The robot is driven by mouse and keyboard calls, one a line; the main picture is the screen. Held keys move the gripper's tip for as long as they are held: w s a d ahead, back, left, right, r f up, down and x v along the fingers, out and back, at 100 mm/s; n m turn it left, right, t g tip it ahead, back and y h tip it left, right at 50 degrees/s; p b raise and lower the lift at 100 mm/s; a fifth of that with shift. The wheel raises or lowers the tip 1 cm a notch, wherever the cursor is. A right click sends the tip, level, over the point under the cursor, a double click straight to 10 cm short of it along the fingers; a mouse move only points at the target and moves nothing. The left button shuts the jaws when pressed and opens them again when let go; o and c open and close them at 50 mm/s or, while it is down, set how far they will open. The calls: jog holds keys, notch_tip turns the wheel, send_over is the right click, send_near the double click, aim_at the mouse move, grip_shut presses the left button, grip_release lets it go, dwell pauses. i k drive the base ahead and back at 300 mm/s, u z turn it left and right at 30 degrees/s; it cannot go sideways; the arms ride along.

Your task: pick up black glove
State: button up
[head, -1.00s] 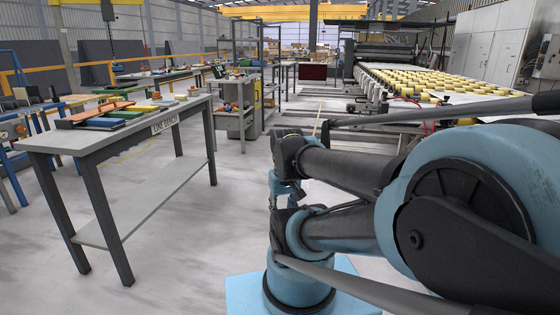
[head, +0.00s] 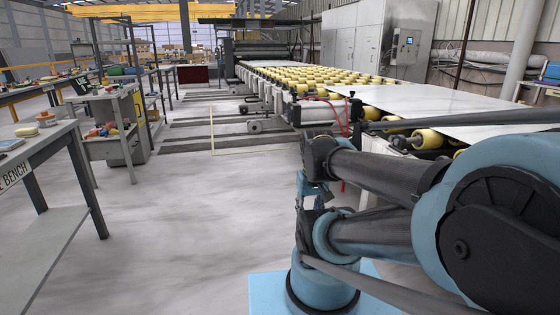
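I cannot make out a black glove in the head view. My gripper cannot be made out either; only blue and dark links of my arm fill the right and lower middle of the picture.
A smaller grey workbench (head: 108,92) with colored items stands behind the near bench. A roller conveyor (head: 310,78) with yellow rollers and a large pale slab (head: 455,122) runs along the right. The floor (head: 190,215) between is clear.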

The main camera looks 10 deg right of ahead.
aim_at(356, 110)
jog(key=z, duration=0.3)
jog(key=i, duration=1.1)
jog(key=z, duration=0.45)
jog(key=i, duration=2)
jog(key=z, duration=0.15)
